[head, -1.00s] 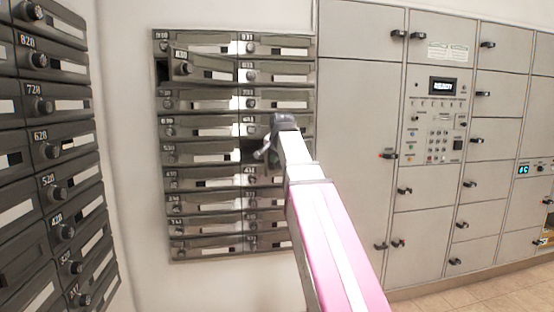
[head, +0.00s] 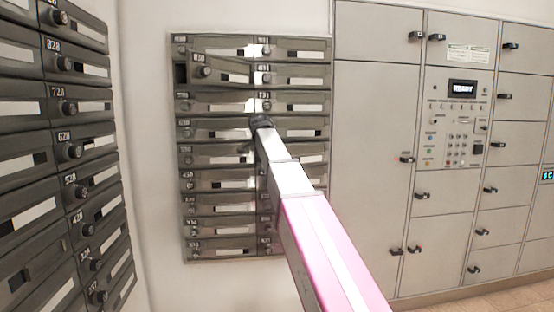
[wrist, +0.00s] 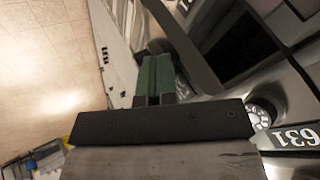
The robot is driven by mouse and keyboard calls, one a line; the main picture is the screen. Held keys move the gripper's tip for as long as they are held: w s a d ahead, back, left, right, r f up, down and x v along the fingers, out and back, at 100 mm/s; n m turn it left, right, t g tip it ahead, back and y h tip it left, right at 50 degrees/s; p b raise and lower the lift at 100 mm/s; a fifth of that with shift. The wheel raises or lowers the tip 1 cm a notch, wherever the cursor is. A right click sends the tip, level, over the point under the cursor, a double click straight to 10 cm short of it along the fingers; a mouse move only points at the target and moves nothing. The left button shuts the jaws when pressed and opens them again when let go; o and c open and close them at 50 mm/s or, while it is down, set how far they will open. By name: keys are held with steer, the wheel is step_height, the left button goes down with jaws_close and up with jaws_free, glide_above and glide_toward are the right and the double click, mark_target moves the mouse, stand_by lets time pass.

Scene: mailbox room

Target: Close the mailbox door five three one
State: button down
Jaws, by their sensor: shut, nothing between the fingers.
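The mailbox bank (head: 185,150) stands on the wall ahead, with two columns of grey doors. By row order, door 531 is in the right column, just below door 631; my arm covers much of it in the head view, and I cannot tell how far open it is. The label 631 (wrist: 296,135) shows at the lower right of the wrist view beside a round knob (wrist: 262,112). A dark recess or panel (wrist: 235,45) lies above it in that picture. My gripper (wrist: 153,80) has its green fingers together and empty, close to the mailbox fronts. Contact is unclear.
The left-column door 830 (head: 222,73) stands ajar with a dark gap at its left. Another mailbox bank (head: 70,150) is close on the left. Grey parcel lockers (head: 375,130) with protruding handles fill the right. Some tiled floor (head: 500,295) shows at lower right.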

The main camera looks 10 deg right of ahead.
steer(key=w+a+m, duration=0.1)
steer(key=w+a, duration=0.1)
steer(key=w, duration=0.4)
steer(key=shift+w+h, duration=0.3)
steer(key=shift+w, duration=0.05)
